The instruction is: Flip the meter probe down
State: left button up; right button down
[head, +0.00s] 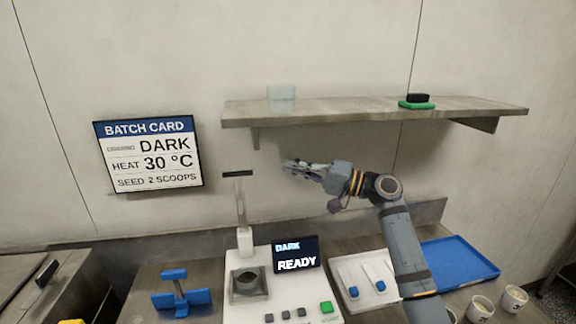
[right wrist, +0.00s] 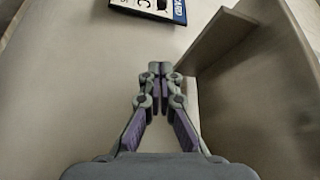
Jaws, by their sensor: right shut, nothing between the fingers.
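The meter probe (head: 240,205) stands upright on the white meter (head: 300,311), with a dark crossbar at its top. A square dark well (head: 249,284) lies in front of its foot. The meter's screen (head: 295,255) reads "DARK READY". My right gripper (head: 290,164) is shut and empty, in the air right of the probe's top and higher than its crossbar. Its closed fingertips show in the right wrist view (right wrist: 160,70), where the probe is not visible. My left gripper is not in view.
A wall shelf (head: 350,112) is above my right gripper, holding a clear container (head: 281,97) and a green-and-black block (head: 417,101). A batch card (head: 148,153) hangs at left. A blue stand (head: 181,297), a blue tray (head: 455,262) and several cups (head: 481,307) flank the meter.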

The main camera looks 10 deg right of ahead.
jog(key=a+p, duration=0.4)
jog(key=a, duration=0.3)
jog(key=shift+a+p, duration=0.25)
jog(key=shift+p, duration=0.15)
